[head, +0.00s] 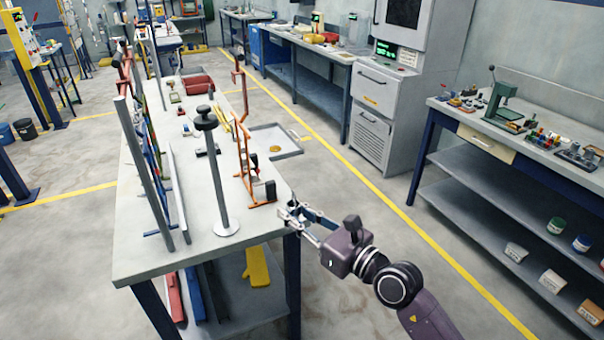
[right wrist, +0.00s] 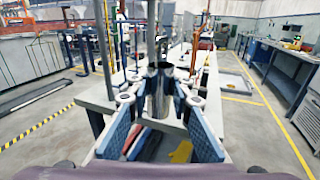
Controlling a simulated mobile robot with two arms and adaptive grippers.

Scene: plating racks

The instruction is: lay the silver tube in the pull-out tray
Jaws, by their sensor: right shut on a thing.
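The silver tube (right wrist: 159,92) stands upright between the fingers of my right gripper (right wrist: 160,98) in the right wrist view. In the head view my right gripper (head: 300,214) is at the near right corner of the workbench (head: 245,222), shut on the tube, which is mostly hidden there by the fingers. The pull-out tray (head: 291,152) juts from the bench's right side, farther back than the gripper. It is grey and shallow, with a small orange-yellow round item in it. The tray also shows at right in the right wrist view (right wrist: 236,83). My left gripper is not in view.
On the bench, an orange wire stand (head: 243,160) is near the right edge, close to my gripper. A tall grey post with a black knob (head: 215,175) and slanted racks stand left of it. A red bin (head: 197,84) is farther back. The floor right of the bench is open.

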